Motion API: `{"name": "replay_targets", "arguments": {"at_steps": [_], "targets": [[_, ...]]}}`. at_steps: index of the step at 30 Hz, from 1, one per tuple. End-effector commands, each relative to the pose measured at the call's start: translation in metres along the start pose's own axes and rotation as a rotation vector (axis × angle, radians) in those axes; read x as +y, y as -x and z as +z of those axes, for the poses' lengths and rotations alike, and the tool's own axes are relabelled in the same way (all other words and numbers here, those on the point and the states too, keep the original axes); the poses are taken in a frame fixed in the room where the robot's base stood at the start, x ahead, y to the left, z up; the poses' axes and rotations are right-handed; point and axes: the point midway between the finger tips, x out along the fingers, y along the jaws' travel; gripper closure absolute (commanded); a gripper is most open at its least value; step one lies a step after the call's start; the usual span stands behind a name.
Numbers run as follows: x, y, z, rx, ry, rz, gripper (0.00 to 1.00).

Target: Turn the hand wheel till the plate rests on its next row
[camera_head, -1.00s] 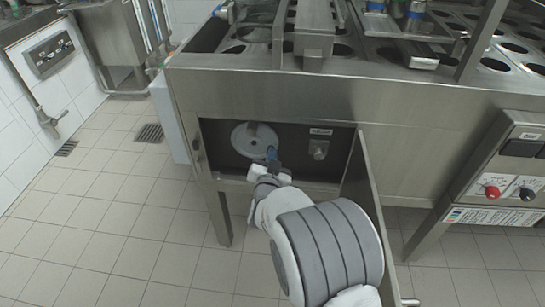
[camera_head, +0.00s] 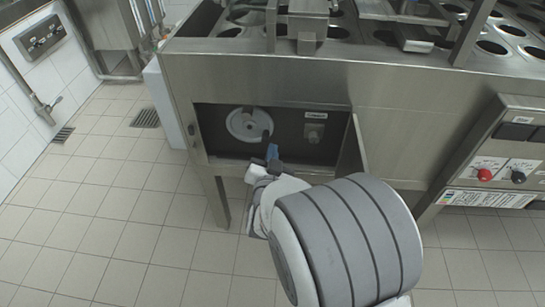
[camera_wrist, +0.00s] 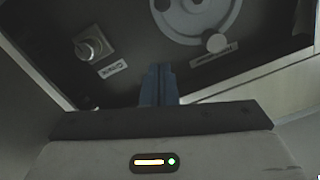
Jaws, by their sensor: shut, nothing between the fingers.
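The grey hand wheel (camera_head: 247,124) is a disc on the dark back wall of an open compartment in the steel machine's front. A dark knob (camera_head: 266,135) shows at its lower right edge. In the wrist view the wheel (camera_wrist: 188,22) is partly cut off at the top, and its round knob (camera_wrist: 216,42) is seen end-on. My gripper (camera_head: 272,153) has blue fingers and is in front of and below the wheel, apart from it. In the wrist view my gripper (camera_wrist: 158,70) is shut and empty, pointing towards the wheel. The plate cannot be made out.
A small grey drain knob (camera_head: 314,132) with a label sits right of the wheel. The open compartment door (camera_head: 352,150) stands to the right of my arm. A control panel (camera_head: 500,170) with red and black knobs is farther right. Tiled floor at left is clear.

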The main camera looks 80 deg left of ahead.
Motion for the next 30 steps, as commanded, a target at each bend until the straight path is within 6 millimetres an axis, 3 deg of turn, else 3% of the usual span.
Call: {"name": "replay_targets", "arguments": {"at_steps": [4, 11, 30], "targets": [[0.0, 0.019, 0.0, -0.001, 0.0, 0.0, 1.0], [0.0, 0.025, 0.004, -0.011, 0.118, -0.003, 1.0], [-0.005, 0.01, 0.051, -0.091, 1.611, -0.15, 1.0]]}}
